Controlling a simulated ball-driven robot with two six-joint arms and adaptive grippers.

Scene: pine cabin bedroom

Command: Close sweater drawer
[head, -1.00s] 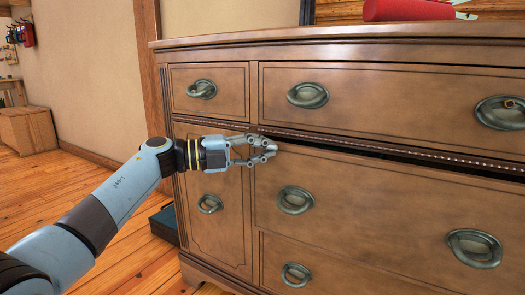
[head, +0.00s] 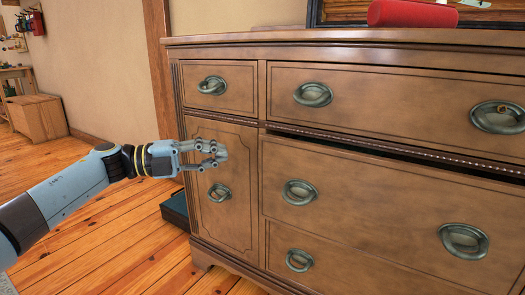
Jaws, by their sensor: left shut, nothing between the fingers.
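A wooden dresser (head: 400,45) with oval metal pulls fills the right of the head view. Its wide middle drawer (head: 375,195) stands out a little, with a dark gap along its top edge. No sweater shows, so I cannot tell what is inside. My left gripper (head: 222,153) is shut and empty, in front of the tall left door (head: 225,225), left of the middle drawer and above the door's pull. I cannot tell whether it touches the door. My right gripper is not in view.
The upper small drawer (head: 212,88), upper wide drawer (head: 385,100) and lower drawer (head: 335,262) look shut. A red cylinder (head: 412,14) lies on the dresser top. A dark teal box (head: 175,210) sits on the floor by the dresser's left side. Wooden floor on the left is open.

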